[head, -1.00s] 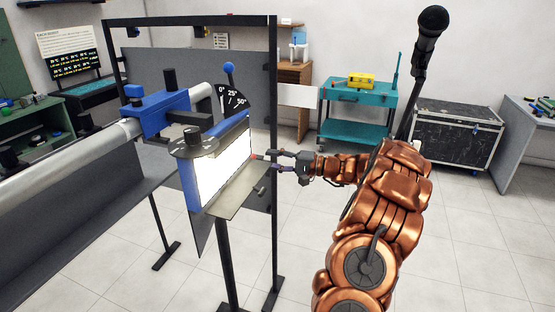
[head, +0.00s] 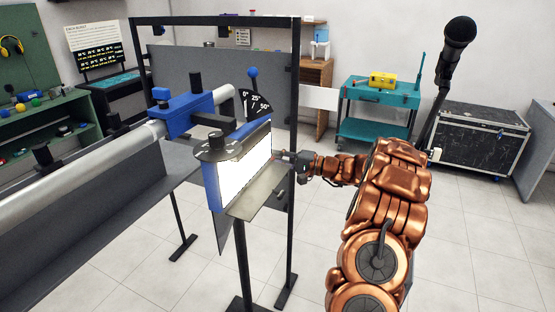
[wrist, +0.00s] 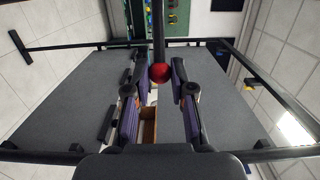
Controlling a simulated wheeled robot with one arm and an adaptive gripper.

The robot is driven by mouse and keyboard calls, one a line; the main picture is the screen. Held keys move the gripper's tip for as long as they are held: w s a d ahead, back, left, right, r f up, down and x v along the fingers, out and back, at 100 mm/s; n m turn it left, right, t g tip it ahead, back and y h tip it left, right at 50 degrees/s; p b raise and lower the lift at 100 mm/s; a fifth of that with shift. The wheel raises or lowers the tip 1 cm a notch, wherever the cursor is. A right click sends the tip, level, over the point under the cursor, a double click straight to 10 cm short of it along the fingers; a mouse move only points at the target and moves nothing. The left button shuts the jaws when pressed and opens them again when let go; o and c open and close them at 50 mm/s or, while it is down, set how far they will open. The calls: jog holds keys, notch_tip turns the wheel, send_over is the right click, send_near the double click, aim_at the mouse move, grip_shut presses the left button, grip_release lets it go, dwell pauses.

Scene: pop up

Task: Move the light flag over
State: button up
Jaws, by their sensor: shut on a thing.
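A blue-framed panel (head: 246,170) with a bright white face stands on the dark frame in the head view, with a dark round cap (head: 217,148) on top. A grey plate (head: 258,195) sticks out below it. I cannot tell for sure which part is the light flag. My gripper (head: 282,156) is at the panel's right side. In the wrist view, a red ball knob (wrist: 159,73) on a dark rod lies between my fingertips, and my gripper (wrist: 158,70) is shut on it. In the head view my fingers mostly hide the knob.
A blue clamp (head: 186,112) and long metal tube (head: 90,165) are at the left. An angle dial (head: 257,103) with a blue-knobbed lever is behind the panel. A black upright post (head: 294,90) stands near my gripper. A teal cart (head: 378,105) and black case (head: 480,138) are farther back; open floor lies between.

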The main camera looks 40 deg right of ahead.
jog(key=shift+w+a+b, duration=0.2)
jog(key=shift+w+b, duration=0.05)
jog(key=shift+w, duration=0.45)
jog(key=shift+w+a+b, duration=0.2)
jog(key=shift+w+b, duration=0.05)
jog(key=shift+w, duration=0.4)
jog(key=shift+w+a, duration=0.1)
jog(key=shift+b+x, duration=0.4)
jog(key=shift+x, duration=0.9)
jog(key=shift+w, duration=0.1)
jog(key=o, duration=0.9)
jog(key=v, duration=1.2)
jog(key=shift+d, duration=0.25)
